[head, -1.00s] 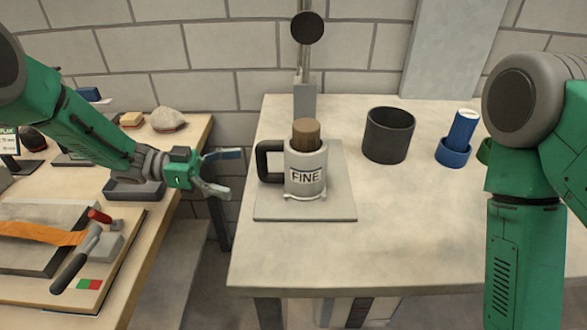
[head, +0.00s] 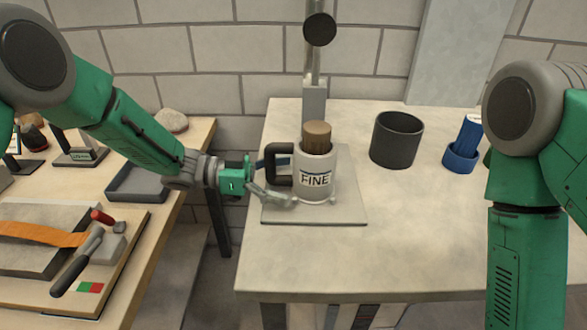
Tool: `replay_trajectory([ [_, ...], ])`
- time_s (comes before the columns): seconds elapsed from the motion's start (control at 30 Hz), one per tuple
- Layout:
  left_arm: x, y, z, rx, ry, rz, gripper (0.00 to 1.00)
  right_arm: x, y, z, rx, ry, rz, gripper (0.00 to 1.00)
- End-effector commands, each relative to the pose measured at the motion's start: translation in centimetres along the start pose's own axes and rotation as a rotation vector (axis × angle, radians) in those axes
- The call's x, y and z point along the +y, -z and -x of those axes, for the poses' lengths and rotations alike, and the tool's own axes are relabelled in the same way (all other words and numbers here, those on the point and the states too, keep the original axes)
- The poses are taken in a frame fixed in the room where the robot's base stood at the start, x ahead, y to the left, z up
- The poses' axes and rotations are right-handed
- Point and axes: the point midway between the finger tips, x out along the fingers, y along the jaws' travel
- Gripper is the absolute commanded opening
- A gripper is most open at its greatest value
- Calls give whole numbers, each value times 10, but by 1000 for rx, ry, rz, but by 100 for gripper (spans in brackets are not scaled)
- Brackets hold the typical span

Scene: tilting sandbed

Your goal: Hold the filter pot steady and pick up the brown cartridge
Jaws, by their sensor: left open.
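The filter pot (head: 316,181) is a pale grey cup labelled FINE, with a black handle (head: 277,164) on its left side. It stands upright on a grey square plate (head: 345,212). The brown cartridge (head: 317,137) sits upright in the pot, its upper part sticking out above the rim. My left gripper (head: 272,180) is open at the handle, one finger behind it and the other in front, low and to the left of the pot. Whether the fingers touch the handle I cannot tell. My right arm hangs at the right edge; its gripper is out of view.
A dark empty-looking cylinder (head: 396,140) stands right of the pot, and a blue cartridge in a blue holder (head: 461,157) is farther right. A post with a black disc (head: 319,29) rises behind the pot. The table front is clear. A second bench (head: 190,150) is at left.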

Motion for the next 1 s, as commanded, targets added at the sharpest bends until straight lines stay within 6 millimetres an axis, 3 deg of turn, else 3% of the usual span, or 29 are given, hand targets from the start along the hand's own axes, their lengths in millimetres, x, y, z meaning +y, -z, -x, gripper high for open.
replay_trajectory([
  [0.27,1,1,-7,-5,-3,-1,93,1,0,0,0,-1,-2,40],
  [0.3,0,1,-6,-2,-3,-1,90,1,0,0,0,-1,-3,40],
  [0.4,0,1,-4,4,-4,-2,59,1,0,0,0,-1,-2,40],
  [0.47,0,1,-3,6,-4,-1,47,1,0,0,0,-1,-2,40],
  [0.6,0,1,-2,4,-3,-1,47,0,0,0,0,-1,-1,40],
  [0.73,0,1,-3,1,-1,-2,38,0,0,0,0,-1,-1,40],
  [1.0,0,0,-4,-2,-2,-1,38,1,0,0,0,-1,-2,40],
])
